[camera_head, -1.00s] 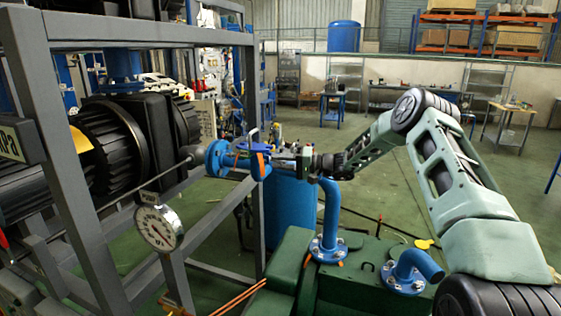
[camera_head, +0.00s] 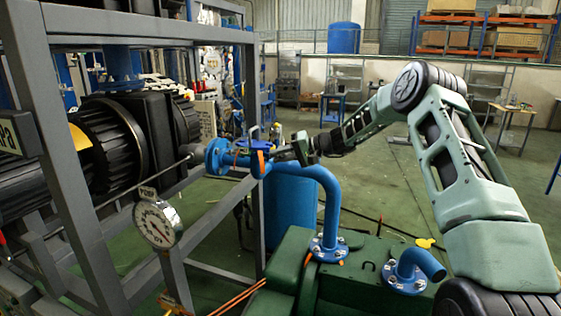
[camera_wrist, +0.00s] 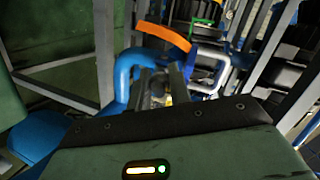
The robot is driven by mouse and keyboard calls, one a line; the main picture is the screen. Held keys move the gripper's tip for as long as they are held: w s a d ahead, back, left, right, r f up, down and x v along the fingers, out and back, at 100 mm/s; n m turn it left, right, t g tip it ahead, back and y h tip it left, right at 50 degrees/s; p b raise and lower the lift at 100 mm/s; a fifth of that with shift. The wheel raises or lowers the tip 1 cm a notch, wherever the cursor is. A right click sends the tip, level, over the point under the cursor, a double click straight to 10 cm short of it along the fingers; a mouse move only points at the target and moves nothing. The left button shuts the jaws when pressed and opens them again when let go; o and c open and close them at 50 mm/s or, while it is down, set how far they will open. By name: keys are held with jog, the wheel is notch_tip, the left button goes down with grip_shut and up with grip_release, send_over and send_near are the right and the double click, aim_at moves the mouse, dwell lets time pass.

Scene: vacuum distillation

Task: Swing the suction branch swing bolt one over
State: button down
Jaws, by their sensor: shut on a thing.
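The blue suction branch pipe (camera_head: 328,200) rises from the green machine and bends left to a blue flange (camera_head: 215,157). An orange piece (camera_head: 261,163) stands on this line and also shows at the top of the wrist view (camera_wrist: 163,35). My gripper (camera_head: 278,151) is beside the line, just right of the orange piece. In the wrist view its narrow jaws (camera_wrist: 166,92) are close together beside the blue pipe bend (camera_wrist: 130,75). They are shut on a small part, apparently the swing bolt, which the jaws mostly hide.
A grey steel frame (camera_head: 60,150) with black pumps stands at the left, with a round gauge (camera_head: 157,222) near it. The green machine (camera_head: 350,275) and a short blue elbow (camera_head: 415,268) lie below my arm. A blue tank (camera_head: 290,205) stands behind the pipe.

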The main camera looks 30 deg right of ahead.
jog(key=shift+w+a+r+g+h+p, duration=0.15)
jog(key=shift+a+r+g+h+p, duration=0.05)
jog(key=shift+r+g+h+p, duration=0.55)
jog(key=shift+w+r+g+h+p, duration=0.1)
jog(key=shift+g+h+p, duration=0.55)
jog(key=shift+g+p, duration=0.1)
jog(key=c, duration=1.5)
grip_release()
jog(key=shift+c, duration=0.2)
jog(key=b+v, duration=0.6)
jog(key=v, duration=1.1)
jog(key=shift+r, duration=0.2)
jog(key=shift+m, duration=0.3)
